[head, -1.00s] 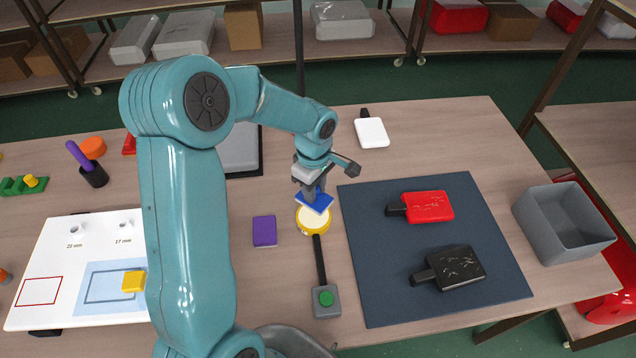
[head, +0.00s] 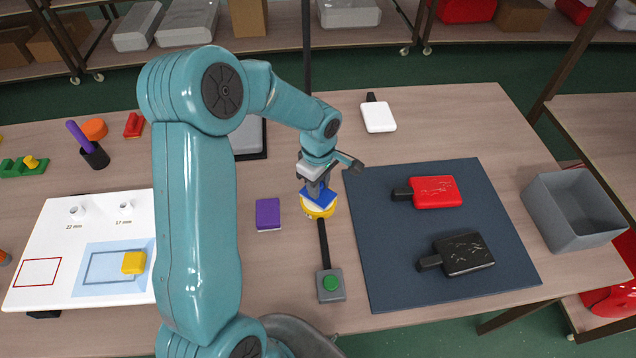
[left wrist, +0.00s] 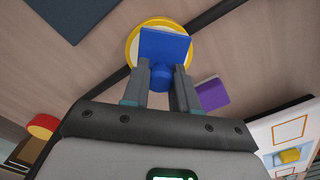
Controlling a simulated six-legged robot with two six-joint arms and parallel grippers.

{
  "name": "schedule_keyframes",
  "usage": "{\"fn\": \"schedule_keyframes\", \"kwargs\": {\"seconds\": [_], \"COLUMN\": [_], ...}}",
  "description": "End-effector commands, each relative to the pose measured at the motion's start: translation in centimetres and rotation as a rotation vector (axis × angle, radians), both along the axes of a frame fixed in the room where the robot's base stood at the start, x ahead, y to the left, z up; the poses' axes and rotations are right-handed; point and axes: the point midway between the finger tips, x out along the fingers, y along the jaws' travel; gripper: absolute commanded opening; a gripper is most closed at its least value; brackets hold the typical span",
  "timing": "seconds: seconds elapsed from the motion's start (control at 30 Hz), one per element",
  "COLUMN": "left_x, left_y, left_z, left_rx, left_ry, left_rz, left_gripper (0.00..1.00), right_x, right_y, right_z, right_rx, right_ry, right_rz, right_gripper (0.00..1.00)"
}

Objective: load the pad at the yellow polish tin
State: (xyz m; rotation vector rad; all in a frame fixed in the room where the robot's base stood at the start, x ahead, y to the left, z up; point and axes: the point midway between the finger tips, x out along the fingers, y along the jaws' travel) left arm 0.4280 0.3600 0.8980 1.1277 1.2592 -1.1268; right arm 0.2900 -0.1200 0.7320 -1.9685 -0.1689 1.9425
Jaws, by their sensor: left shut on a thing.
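The yellow polish tin (head: 319,208) stands on the table left of the dark mat, its pale top partly covered. My left gripper (head: 318,186) is over the tin, shut on a blue pad (head: 316,195) by its knob. In the left wrist view the fingers grip the round blue knob, and the flat blue pad (left wrist: 164,46) lies over the tin (left wrist: 132,46), hiding most of its top. The pad looks at or just above the tin's top; I cannot tell whether it touches. My right gripper is not in view.
A purple block (head: 268,214) lies left of the tin. A grey box with a green button (head: 330,284) is in front. The dark mat (head: 400,280) holds a red and a black paddle. A grey bin (head: 573,210) stands at right.

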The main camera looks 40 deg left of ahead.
Motion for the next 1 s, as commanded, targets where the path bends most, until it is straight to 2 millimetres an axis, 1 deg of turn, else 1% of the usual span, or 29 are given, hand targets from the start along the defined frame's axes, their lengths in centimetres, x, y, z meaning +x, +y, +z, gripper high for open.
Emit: {"fn": "schedule_keyframes", "kwargs": {"seconds": [1.0], "left_x": [-0.02], "left_y": [0.01], "left_z": [-0.86], "left_rx": [0.000], "left_ry": [0.000], "left_rz": [0.000], "left_gripper": [0.04], "right_x": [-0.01], "right_y": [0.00], "right_z": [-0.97], "right_rx": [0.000], "right_ry": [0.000], "right_rz": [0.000], "right_gripper": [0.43]}}
